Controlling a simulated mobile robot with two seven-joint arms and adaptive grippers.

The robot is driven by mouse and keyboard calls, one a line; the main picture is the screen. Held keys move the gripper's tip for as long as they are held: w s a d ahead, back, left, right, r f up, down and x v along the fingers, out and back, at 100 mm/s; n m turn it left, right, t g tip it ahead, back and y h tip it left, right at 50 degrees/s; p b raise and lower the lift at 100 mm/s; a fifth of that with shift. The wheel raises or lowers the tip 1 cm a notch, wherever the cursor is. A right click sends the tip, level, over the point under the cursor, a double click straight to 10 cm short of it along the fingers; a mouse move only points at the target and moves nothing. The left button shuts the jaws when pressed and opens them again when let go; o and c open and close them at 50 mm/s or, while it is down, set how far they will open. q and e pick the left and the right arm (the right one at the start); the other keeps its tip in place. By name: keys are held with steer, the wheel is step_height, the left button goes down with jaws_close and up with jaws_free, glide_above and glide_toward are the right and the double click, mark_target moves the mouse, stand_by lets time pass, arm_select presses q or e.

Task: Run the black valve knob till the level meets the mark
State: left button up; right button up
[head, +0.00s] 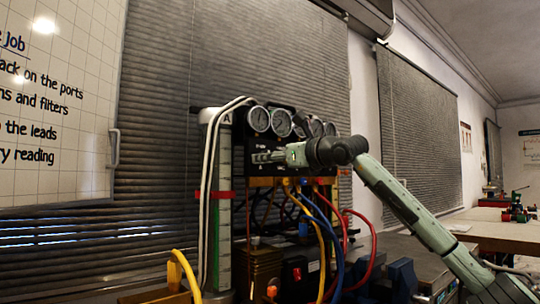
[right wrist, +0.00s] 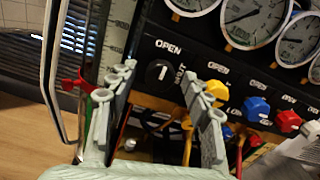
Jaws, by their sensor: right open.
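The black valve knob (right wrist: 158,73) with a white pointer line sits on the black panel under an "OPEN" label in the right wrist view. My right gripper (right wrist: 157,80) is open, its two grey fingers either side of the knob in the picture. I cannot tell whether they touch it. In the head view this gripper (head: 268,157) is at the panel's left part and hides the knob. The level column (head: 223,150) stands left of the panel with a red mark (head: 215,195) around it. Green shows in the column below the mark; its exact top is unclear. My left gripper is out of view.
Several round dials (head: 258,119) top the panel. Yellow (right wrist: 218,89), blue (right wrist: 256,109) and red (right wrist: 288,121) knobs sit right of the black one. Coloured hoses (head: 325,235) hang below the panel. A workbench (head: 490,232) stands at the far right.

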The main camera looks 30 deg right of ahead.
steer(key=shift+c, duration=0.5)
jaws_close()
